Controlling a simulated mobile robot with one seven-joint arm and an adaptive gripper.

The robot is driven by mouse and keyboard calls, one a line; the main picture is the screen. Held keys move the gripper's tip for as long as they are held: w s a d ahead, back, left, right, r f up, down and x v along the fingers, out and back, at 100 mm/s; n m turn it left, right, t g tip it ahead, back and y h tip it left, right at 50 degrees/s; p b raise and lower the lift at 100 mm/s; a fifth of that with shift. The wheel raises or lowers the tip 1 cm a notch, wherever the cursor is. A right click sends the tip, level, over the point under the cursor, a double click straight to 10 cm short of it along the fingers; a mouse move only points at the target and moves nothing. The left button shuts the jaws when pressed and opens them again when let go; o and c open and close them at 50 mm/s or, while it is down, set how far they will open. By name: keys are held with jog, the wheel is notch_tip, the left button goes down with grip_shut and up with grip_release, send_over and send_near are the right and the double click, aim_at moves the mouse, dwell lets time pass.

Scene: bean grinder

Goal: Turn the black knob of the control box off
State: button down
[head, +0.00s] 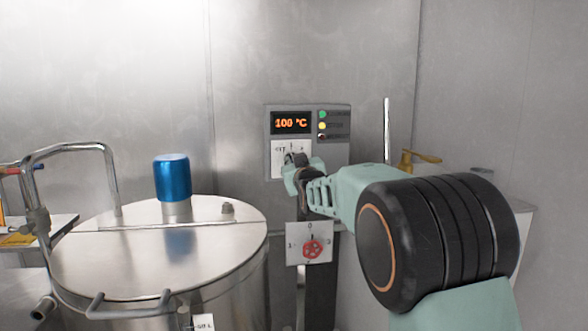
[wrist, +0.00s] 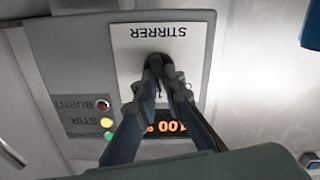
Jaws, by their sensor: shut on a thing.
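The grey control box (head: 342,157) hangs on the metal wall, with an orange display reading about 100 °C. Its white plate marked STIRRER (wrist: 190,40) appears upside down in the wrist view. My gripper (head: 296,166) is at this plate; in the wrist view my gripper (wrist: 160,68) has its fingers closed together on the black knob (wrist: 155,60). The fingers hide most of the knob, so its pointer direction cannot be told. Green, yellow and dark red lamps sit beside the display.
A red knob (head: 313,248) on a white plate sits below the box. A steel vat (head: 120,255) with a blue cylinder (head: 172,177) on its lid stands at left. A yellow-handled valve (head: 420,158) is behind my arm at right. Bare wall lies above the box.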

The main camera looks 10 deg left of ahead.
jog(key=shift+a+f+n+b, duration=0.1)
jog(key=shift+n+b, duration=2.35)
jog(key=shift+n, duration=0.65)
jog(key=c, duration=2)
grip_release()
jog(key=v, duration=1.2)
